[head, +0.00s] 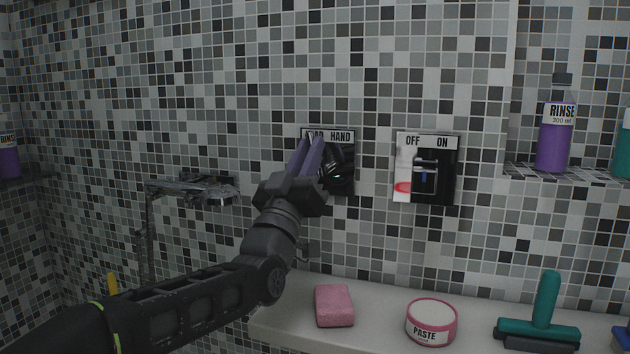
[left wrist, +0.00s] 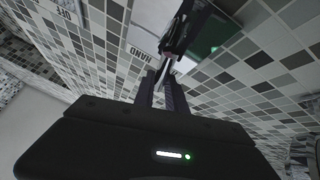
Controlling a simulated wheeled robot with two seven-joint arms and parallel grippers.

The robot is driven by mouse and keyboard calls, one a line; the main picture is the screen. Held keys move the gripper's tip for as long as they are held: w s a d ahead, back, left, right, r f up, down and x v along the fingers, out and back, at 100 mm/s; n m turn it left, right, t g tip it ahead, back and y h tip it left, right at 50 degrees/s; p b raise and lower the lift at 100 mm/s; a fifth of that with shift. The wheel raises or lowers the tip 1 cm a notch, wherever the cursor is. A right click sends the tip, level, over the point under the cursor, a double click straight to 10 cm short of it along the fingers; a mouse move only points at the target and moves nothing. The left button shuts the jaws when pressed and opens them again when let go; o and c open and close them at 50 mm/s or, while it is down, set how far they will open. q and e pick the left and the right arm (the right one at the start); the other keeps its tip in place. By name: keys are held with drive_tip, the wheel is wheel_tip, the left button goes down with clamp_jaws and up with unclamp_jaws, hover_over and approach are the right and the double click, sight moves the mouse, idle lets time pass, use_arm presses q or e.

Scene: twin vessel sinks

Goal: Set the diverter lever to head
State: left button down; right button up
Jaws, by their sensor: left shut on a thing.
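The diverter plate (head: 345,187) is on the tiled wall; its label reads HAND on the right, and the word on the left is partly covered by my gripper. The black diverter lever (head: 338,165) shows at the plate's right half, below HAND; its gripped end is hidden by my fingers. My left gripper (head: 309,142) is at the plate's left and middle. In the left wrist view the two fingers (left wrist: 164,84) close around the thin end of the lever (left wrist: 182,32). My right gripper is not in view.
An OFF/ON switch plate (head: 447,185) is to the right. A shower holder (head: 195,188) is to the left. Below, a ledge (head: 380,300) holds a pink sponge (head: 334,305), a PASTE jar (head: 431,323) and a teal squeegee (head: 546,305). A RINSE bottle (head: 553,145) stands on the right shelf.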

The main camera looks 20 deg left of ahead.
use_arm(q)
drive_tip(key=shift+w+a+f+n+g+y+b, duration=0.1)
drive_tip(key=shift+a+f+n+g+y+b, duration=0.3)
drive_tip(key=shift+n+y, duration=1.15)
drive_tip(key=shift+s+a+f+n+y+b, duration=0.1)
drive_tip(key=shift+n+y+b, duration=0.6)
drive_tip(key=shift+n+y, duration=0.85)
drive_tip(key=shift+w+a+f+n+g+y+b, duration=0.15)
drive_tip(key=shift+n+y+b, duration=0.65)
drive_tip(key=shift+n, duration=1.3)
drive_tip(key=shift+y, duration=0.4)
drive_tip(key=c, duration=1.4)
unclamp_jaws()
drive_tip(key=shift+a, duration=0.1)
drive_tip(key=shift+o, duration=0.2)
drive_tip(key=v, duration=0.8)
drive_tip(key=shift+r, duration=0.1)
